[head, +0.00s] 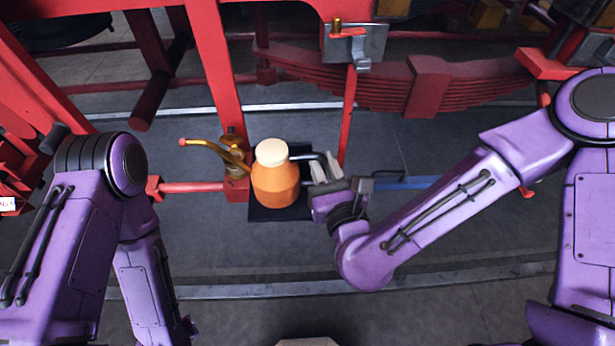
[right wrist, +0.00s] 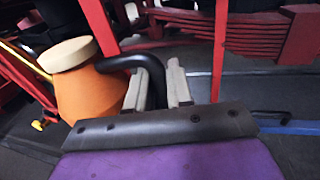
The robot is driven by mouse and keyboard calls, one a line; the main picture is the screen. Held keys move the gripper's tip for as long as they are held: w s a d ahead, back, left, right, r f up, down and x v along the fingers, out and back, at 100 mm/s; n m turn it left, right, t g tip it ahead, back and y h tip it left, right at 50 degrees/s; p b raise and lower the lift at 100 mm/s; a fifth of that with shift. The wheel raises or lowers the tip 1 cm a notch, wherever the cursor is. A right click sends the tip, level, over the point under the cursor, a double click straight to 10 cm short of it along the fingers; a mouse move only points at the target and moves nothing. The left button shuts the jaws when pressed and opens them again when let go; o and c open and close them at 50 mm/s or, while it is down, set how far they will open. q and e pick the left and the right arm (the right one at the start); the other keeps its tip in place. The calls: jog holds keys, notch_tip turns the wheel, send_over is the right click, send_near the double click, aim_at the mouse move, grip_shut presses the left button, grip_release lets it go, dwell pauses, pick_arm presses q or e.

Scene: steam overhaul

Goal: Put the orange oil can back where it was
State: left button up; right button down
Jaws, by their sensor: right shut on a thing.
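The orange oil can (head: 275,186) has a cream lid and a dark handle on its right side. It looks upright, over a black tray (head: 262,214); I cannot tell whether it touches the tray. My right gripper (head: 324,168) is at the can's right, shut on the handle. In the right wrist view the can (right wrist: 90,95) is left of the pale fingers (right wrist: 160,88), and the dark curved handle (right wrist: 130,62) runs between them. My left arm hangs at the left, its gripper out of sight.
A red rod (head: 192,188) lies left of the tray and a blue bar (head: 405,183) right. A red leaf spring (head: 345,82) is behind. Floor in front is clear.

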jog(key=w+f+b, duration=0.1)
jog(key=b, duration=0.3)
jog(key=w+f+b, duration=0.1)
jog(key=b, duration=0.2)
jog(key=shift+w+d+f+b, duration=0.15)
jog(key=shift+w+b, duration=0.2)
jog(key=shift+w, duration=0.05)
jog(key=shift+w+r, duration=0.3)
jog(key=shift+r, duration=0.1)
jog(key=w+f+p, duration=0.3)
jog(key=w+f, duration=0.3)
jog(key=f, duration=0.4)
jog(key=shift+w, duration=0.2)
jog(key=c, duration=1)
grip_release()
pick_arm(q)
notch_tip(320, 180, down, 7)
jog(key=shift+w+d+r, duration=0.15)
jog(key=shift+w, duration=0.05)
